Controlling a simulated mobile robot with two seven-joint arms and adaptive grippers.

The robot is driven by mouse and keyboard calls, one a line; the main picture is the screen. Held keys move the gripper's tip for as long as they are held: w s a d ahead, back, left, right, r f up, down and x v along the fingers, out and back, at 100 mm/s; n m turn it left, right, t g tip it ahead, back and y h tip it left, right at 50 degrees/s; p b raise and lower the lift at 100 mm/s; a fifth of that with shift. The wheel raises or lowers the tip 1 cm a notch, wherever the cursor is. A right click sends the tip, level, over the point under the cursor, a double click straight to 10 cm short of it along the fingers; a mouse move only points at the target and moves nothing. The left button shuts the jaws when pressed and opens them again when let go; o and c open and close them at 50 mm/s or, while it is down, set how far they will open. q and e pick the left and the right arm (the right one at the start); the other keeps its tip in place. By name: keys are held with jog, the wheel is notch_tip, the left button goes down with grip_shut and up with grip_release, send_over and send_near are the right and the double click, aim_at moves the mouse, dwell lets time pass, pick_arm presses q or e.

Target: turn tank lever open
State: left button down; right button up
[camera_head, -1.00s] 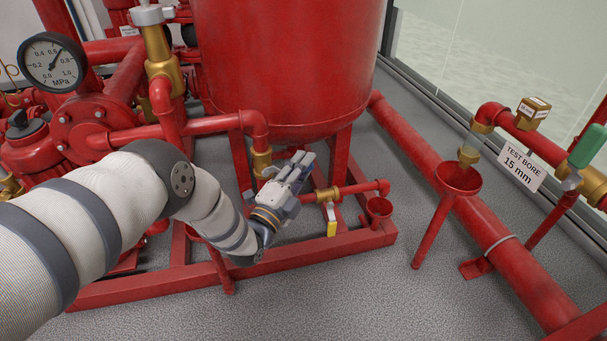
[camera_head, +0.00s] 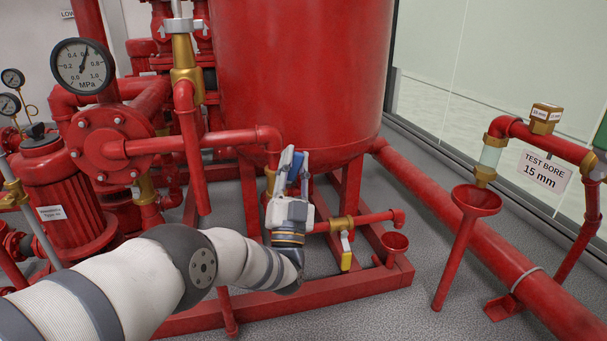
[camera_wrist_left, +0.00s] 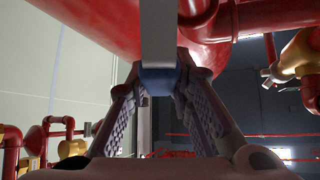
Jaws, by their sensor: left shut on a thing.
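The tank lever has a blue grip (camera_head: 296,167) and sits low in front of the red tank (camera_head: 300,75), by the pipe that drops from the elbow. My left gripper (camera_head: 291,165) points up and is shut on this lever. In the left wrist view the lever's blue end (camera_wrist_left: 160,80) and its grey flat bar (camera_wrist_left: 158,30) lie between the two fingers. The gripper hides most of the valve body in the head view. My right gripper is not in view.
A yellow-handled lever (camera_head: 346,256) hangs from the small pipe just right of my gripper, beside a red funnel (camera_head: 395,243). The red skid frame (camera_head: 340,287) runs below. A larger funnel (camera_head: 477,200) and the test bore sign (camera_head: 543,172) stand right. Grey floor is clear between.

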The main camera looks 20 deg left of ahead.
pick_arm(q)
jog(key=shift+s+a+r+n+g+y+b, duration=0.1)
jog(key=shift+s+a+n+g+y+b, duration=0.3)
jog(key=shift+n+y, duration=1.15)
jog(key=shift+s+a+r+n+g+y+b, duration=0.15)
jog(key=shift+a+n+g+y, duration=0.4)
jog(key=shift+n+y, duration=1)
jog(key=shift+s+a+f+n+g+y+b, duration=0.15)
jog(key=shift+s+a+n+g+y, duration=0.3)
jog(key=shift+n+y, duration=1.1)
jog(key=shift+w+d+r+n, duration=0.1)
jog(key=shift+n, duration=0.35)
jog(key=c, duration=1.4)
grip_release()
jog(key=v, duration=1.2)
jog(key=shift+r, duration=0.25)
